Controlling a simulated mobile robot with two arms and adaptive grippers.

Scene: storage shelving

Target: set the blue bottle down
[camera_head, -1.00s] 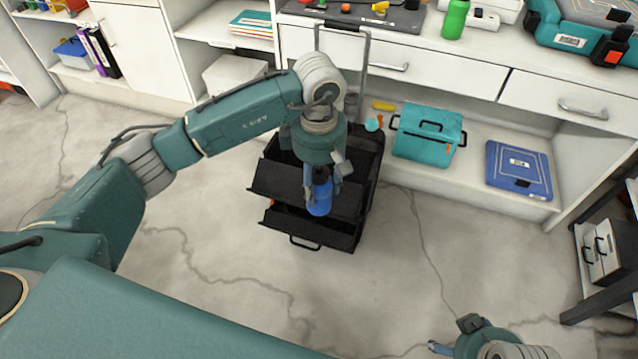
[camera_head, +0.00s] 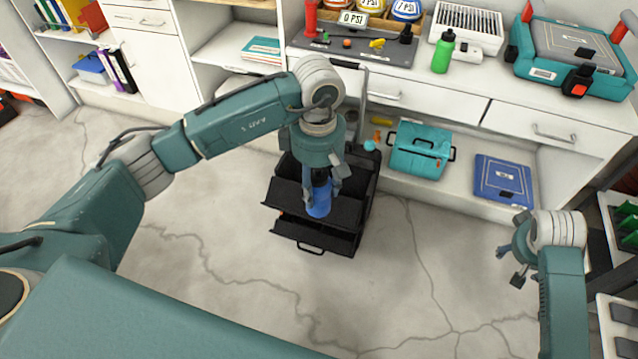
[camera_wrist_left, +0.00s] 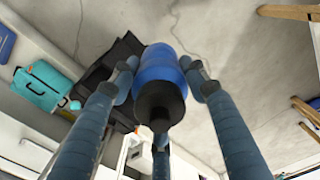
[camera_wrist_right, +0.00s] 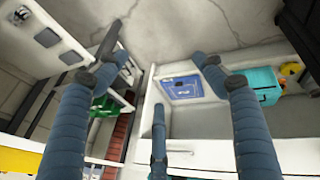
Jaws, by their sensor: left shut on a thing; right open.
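The blue bottle (camera_head: 319,199) is held in my left gripper (camera_head: 321,185), over the open black tool case (camera_head: 345,212) in the head view. In the left wrist view the bottle (camera_wrist_left: 160,68) sits between the fingers, its black cap toward the camera. I cannot tell how high it is above the case. My right gripper (camera_head: 510,262) is open and empty at the right of the head view. In the right wrist view its fingers are spread with nothing between them.
A white counter holds a green bottle (camera_head: 443,52) and a teal case (camera_head: 570,62). Below it, a teal bag (camera_head: 421,150) and a blue case (camera_head: 503,180) lie on the low shelf. Dark shelving stands at the right. The concrete floor (camera_head: 420,290) in front is clear.

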